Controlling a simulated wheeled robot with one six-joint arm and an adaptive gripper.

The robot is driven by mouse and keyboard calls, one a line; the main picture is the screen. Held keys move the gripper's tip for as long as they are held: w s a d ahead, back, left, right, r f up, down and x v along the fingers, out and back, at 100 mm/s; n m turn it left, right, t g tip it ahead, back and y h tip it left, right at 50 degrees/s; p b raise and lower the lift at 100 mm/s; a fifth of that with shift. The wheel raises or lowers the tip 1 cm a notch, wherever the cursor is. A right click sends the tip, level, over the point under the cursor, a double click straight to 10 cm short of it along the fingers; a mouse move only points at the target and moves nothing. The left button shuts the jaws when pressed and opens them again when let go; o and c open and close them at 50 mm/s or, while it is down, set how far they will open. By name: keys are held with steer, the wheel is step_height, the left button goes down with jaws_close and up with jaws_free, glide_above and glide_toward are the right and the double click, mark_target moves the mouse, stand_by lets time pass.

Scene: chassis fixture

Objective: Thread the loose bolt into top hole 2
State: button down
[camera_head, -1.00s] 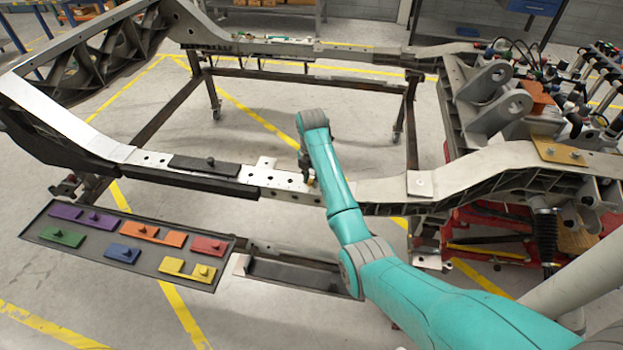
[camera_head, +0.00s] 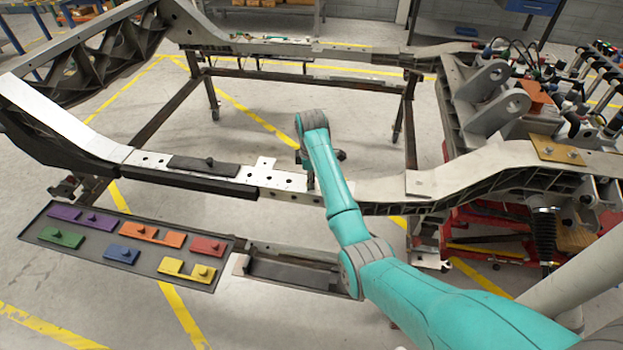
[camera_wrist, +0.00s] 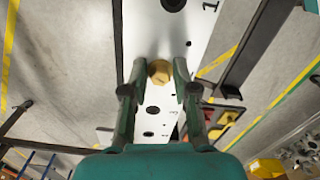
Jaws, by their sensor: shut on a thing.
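The bolt (camera_wrist: 159,75) shows a yellow brass head between my fingertips in the wrist view. My gripper (camera_wrist: 158,70) is shut on it, one finger at each side. Below it is the pale metal top plate (camera_wrist: 154,32) with dark round holes, one (camera_wrist: 173,4) near a printed "1" and others (camera_wrist: 153,110) nearer my palm. The bolt head hides what is under it, so I cannot tell whether its shank is in a hole. In the head view my arm's end is over the front rail (camera_head: 285,181), and my arm mostly hides the gripper and bolt.
A dark tray (camera_head: 60,262) with several coloured parts lies at lower left. Brackets and hoses (camera_head: 490,90) crowd the right. The floor inside the frame is clear.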

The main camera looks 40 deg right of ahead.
steer(key=shift+s+a+f+m, duration=0.15)
steer(key=shift+a+f+m, duration=0.4)
steer(key=shift+m, duration=0.45)
steer(key=c, duration=1.1)
jaws_free()
steer(key=shift+f, duration=0.1)
steer(key=o, duration=0.3)
steer(key=shift+d, duration=0.1)
steer(key=shift+d, duration=0.25)
steer(key=shift+r, duration=0.2)
